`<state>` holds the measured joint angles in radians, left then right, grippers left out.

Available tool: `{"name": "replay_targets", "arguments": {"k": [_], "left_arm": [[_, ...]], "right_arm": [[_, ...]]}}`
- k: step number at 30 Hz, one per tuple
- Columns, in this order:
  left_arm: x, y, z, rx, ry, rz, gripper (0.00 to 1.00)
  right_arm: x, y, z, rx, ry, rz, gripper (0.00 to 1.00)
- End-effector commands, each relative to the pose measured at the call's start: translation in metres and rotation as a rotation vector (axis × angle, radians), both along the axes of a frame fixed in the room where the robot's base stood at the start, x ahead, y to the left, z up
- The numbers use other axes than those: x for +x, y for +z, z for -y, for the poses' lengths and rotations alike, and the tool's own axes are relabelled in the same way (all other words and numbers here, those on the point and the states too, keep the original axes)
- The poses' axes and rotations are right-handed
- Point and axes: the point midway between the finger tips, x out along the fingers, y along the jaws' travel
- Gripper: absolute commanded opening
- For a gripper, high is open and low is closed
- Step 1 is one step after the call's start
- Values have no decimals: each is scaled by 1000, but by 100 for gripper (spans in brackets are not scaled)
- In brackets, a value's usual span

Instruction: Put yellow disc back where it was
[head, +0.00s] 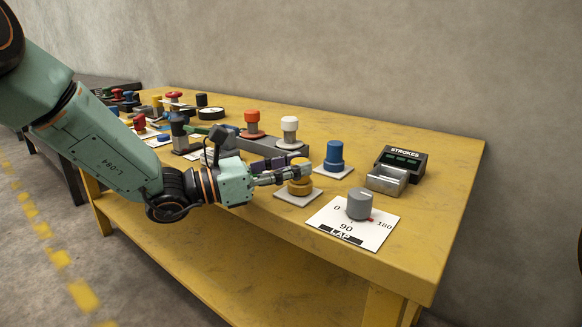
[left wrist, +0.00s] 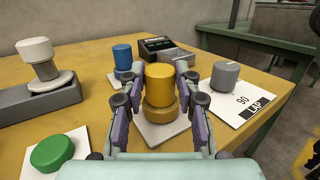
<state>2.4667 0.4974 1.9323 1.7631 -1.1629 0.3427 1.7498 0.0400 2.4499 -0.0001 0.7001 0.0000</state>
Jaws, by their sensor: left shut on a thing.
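The yellow spool-shaped piece (head: 299,188) is at the front of the yellow table, over a white square plate (head: 284,198). In the left wrist view the yellow piece (left wrist: 159,82) stands upright, with a wide top and a darker yellow ring below it. My left gripper (head: 291,177) comes in from the left and is shut on it. In the left wrist view its fingers (left wrist: 160,97) lie on both sides of the piece. The plate (left wrist: 168,135) shows beneath; whether the piece rests on it or hangs just above, I cannot tell. My right gripper is not in view.
A blue piece (head: 334,156) on a white plate stands just behind. To the right are a grey knob (head: 359,203) on a dial card (head: 333,226) and a black counter box (head: 402,160). A green disc (left wrist: 52,152) lies left. A grey block (left wrist: 38,101) bears a white spool (left wrist: 40,58).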

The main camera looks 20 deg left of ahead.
Motion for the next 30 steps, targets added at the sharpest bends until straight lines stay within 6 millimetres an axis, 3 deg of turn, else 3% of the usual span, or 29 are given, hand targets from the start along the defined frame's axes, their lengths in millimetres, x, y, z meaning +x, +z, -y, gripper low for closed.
{"name": "replay_targets", "arguments": {"k": [4,5,12,24,30], "left_arm": [[0,-3,0,-1,0,1,0],[0,-5,0,1,0,-1,33],[0,-4,0,0,0,-1,54],[0,2,0,-1,0,1,55],[-12,1,-17,-6,4,-3,55]], "right_arm": [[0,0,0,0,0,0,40],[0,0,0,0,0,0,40],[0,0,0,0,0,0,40],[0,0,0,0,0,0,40],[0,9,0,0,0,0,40]]}}
